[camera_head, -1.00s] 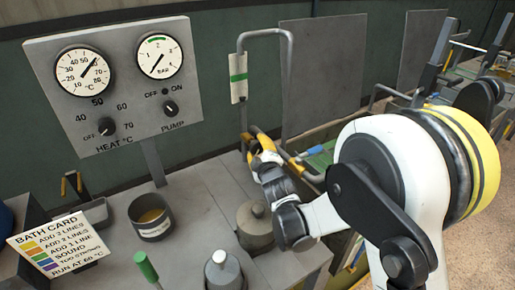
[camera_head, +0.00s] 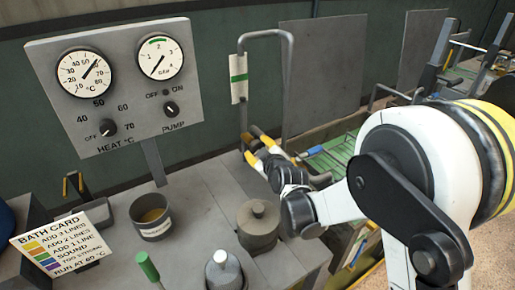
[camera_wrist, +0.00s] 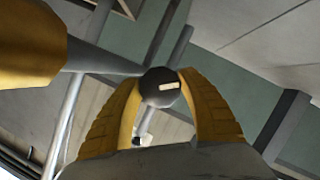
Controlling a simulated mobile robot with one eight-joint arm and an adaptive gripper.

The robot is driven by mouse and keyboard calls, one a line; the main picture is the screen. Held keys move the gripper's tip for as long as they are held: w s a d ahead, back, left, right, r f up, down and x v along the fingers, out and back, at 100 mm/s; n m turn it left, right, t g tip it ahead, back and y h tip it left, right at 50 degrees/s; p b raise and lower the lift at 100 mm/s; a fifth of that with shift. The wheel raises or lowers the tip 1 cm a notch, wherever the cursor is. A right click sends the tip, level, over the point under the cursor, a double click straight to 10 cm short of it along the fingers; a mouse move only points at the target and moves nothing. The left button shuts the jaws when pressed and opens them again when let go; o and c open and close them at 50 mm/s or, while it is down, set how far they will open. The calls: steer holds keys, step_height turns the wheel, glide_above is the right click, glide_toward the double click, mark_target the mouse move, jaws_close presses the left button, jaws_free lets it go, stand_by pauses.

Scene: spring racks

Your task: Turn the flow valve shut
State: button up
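In the wrist view, the two ribbed yellow fingers of my gripper (camera_wrist: 160,85) stand apart. A dark round hub (camera_wrist: 160,94) with a white mark lies between their tips; I cannot tell whether they press on it. A grey bar runs left from the hub to a large yellow grip (camera_wrist: 28,45), which looks like the flow valve's lever. In the head view my gripper (camera_head: 257,139) is at the foot of the grey bent pipe (camera_head: 288,70), beyond the bench. The valve itself is mostly hidden there by my gripper and wrist.
The panel (camera_head: 115,80) with gauges and knobs stands at upper left. A cup (camera_head: 153,230), a lidded pot (camera_head: 257,228), a green-handled tool (camera_head: 147,266) and the bath card (camera_head: 62,243) are on the bench. A green rack (camera_head: 335,152) lies behind my wrist.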

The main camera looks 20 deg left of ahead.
steer(key=o, duration=0.4)
steer(key=shift+o, duration=0.2)
steer(key=v, duration=1.2)
